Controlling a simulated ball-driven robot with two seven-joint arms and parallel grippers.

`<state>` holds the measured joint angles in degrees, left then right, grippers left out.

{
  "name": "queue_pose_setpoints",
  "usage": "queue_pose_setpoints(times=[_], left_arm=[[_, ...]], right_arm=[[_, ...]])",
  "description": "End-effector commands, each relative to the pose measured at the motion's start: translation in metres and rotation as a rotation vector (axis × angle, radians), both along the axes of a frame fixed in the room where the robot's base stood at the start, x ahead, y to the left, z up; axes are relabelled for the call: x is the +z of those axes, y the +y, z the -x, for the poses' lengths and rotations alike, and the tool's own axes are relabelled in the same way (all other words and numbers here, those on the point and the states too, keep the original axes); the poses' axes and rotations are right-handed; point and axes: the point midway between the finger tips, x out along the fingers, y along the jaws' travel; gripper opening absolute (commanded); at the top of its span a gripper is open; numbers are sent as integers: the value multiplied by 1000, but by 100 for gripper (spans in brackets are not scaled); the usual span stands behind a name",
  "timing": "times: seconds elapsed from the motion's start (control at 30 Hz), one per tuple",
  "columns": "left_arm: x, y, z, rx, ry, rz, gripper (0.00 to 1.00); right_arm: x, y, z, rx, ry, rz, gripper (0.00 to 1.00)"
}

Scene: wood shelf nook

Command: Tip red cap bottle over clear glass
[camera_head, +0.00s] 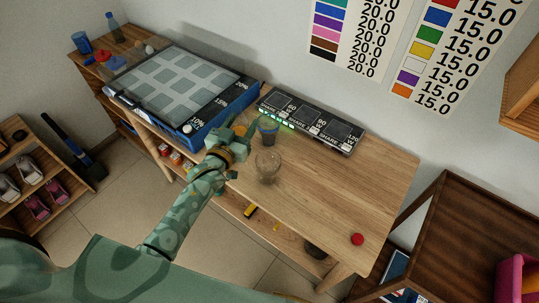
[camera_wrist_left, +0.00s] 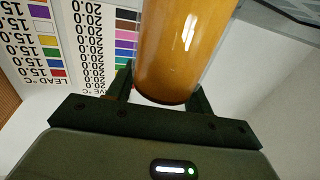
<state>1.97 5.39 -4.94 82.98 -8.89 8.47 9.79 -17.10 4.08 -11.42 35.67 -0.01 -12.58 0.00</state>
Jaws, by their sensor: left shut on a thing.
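My left gripper (camera_head: 248,128) is shut on an amber bottle (camera_wrist_left: 180,50), which fills the middle of the left wrist view between the two fingers. Only a small orange part of the bottle (camera_head: 240,130) shows in the head view, and its cap is not visible. I cannot tell its tilt. The clear glass (camera_head: 268,166) stands upright on the wooden table, just in front of and right of the gripper and apart from it. My right gripper is in neither view.
A dark blue cup (camera_head: 268,128) stands close right of the gripper. A black panel (camera_head: 311,121) and a blue-sided case (camera_head: 187,95) lie along the back. A small red round thing (camera_head: 357,239) lies near the front right. The table's right half is mostly clear.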

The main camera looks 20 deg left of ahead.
Motion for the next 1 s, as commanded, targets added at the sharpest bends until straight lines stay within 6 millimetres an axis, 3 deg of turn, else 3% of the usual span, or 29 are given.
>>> queue_pose_setpoints(times=[0.1,0.23,0.63,1.0], left_arm=[[2,14,-20,9,-1,1,10],[0,21,-28,14,-1,3,10],[-3,22,-29,15,-1,-12,10],[-15,20,-28,17,-24,-160,10]], right_arm=[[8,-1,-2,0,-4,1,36],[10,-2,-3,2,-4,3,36],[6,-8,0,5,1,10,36],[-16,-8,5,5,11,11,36]])
